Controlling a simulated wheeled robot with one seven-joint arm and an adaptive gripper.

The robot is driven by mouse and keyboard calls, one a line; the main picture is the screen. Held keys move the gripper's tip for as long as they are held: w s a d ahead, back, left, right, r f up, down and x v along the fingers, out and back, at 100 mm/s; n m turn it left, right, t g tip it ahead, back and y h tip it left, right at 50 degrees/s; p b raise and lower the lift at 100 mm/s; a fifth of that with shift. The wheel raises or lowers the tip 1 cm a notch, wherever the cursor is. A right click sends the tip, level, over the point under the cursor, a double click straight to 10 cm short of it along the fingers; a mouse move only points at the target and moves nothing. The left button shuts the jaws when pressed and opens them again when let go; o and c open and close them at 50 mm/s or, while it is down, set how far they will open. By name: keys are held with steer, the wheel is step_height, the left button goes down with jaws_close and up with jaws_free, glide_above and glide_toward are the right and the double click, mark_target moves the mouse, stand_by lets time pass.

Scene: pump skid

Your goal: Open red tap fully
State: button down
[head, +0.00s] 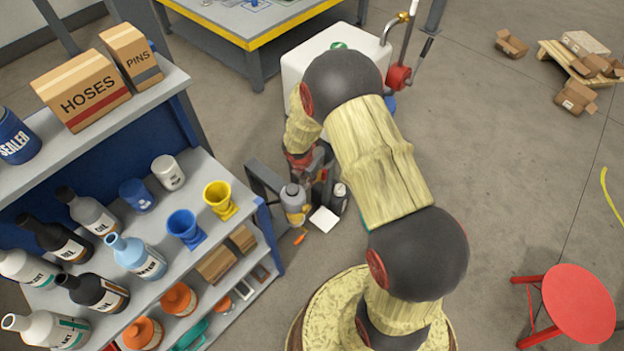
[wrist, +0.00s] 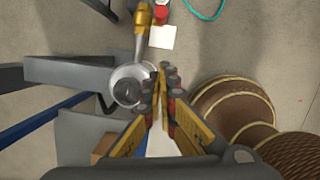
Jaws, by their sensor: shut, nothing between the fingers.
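The red tap (head: 398,78) is at the top of the head view, on upright pipework at the right side of a white tank. A thin lever with a dark grip (head: 427,47) extends from it up and to the right. I cannot tell how far the tap is open. My gripper (head: 319,186) is low between the shelf and my base, well apart from the tap, and partly hidden by my arm. In the wrist view my gripper (wrist: 163,84) has its yellow fingers together and holds nothing. The tap cannot be made out in the wrist view.
The white tank (head: 312,62) stands behind my elbow. A grey cylinder (head: 293,192) with a yellow part is close left of my gripper, with a white square (head: 323,219) on the floor nearby. A loaded shelf (head: 240,212) stands left, a red stool (head: 578,303) right. Right floor is mostly clear.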

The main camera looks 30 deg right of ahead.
mark_target(323, 176)
steer(key=shift+w+d+f+b, duration=0.5)
steer(key=shift+d+f+b, duration=0.3)
steer(key=shift+f, duration=0.5)
steer(key=shift+w+d+f+b, duration=0.6)
steer(key=shift+d+f, duration=0.3)
steer(key=shift+f, duration=0.4)
steer(key=shift+w+d+f+b, duration=0.4)
steer(key=shift+d+f+b, duration=0.45)
steer(key=shift+f, duration=0.45)
steer(key=shift+d+r+p, duration=0.1)
steer(key=shift+r+p, duration=0.1)
steer(key=shift+p, duration=0.55)
steer(key=shift+d+y+p, duration=0.1)
steer(key=shift+y+p, duration=0.2)
steer(key=shift+p, duration=0.35)
steer(key=shift+w+d+r+y+p, duration=0.1)
steer(key=shift+d+y+p, duration=0.15)
steer(key=shift+p, duration=1.2)
